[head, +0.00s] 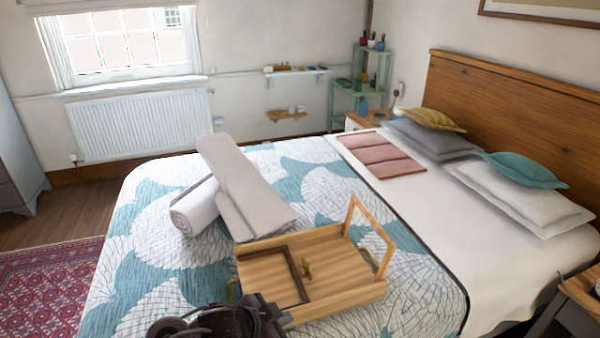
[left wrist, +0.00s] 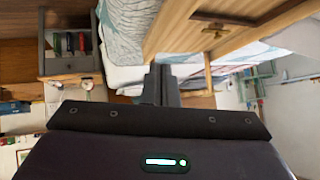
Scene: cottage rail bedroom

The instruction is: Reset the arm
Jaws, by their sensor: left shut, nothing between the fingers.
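My left gripper (head: 222,322) shows dark at the bottom edge of the head view, in front of a wooden tray (head: 345,302) on the bed. In the left wrist view its two fingers (left wrist: 160,80) are together with nothing between them. Wooden parts that look like the tray (left wrist: 172,22) show large beyond the fingers in that view. I cannot tell the exact gap between the gripper and the tray. My right gripper is in neither view.
The bed has a blue and white patterned cover (head: 130,250). Folded grey cloth (head: 245,180) and a rolled white towel (head: 195,208) lie behind the tray. A small frame (head: 300,275) lies in the tray, and an upright frame (head: 370,235) stands at its right side.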

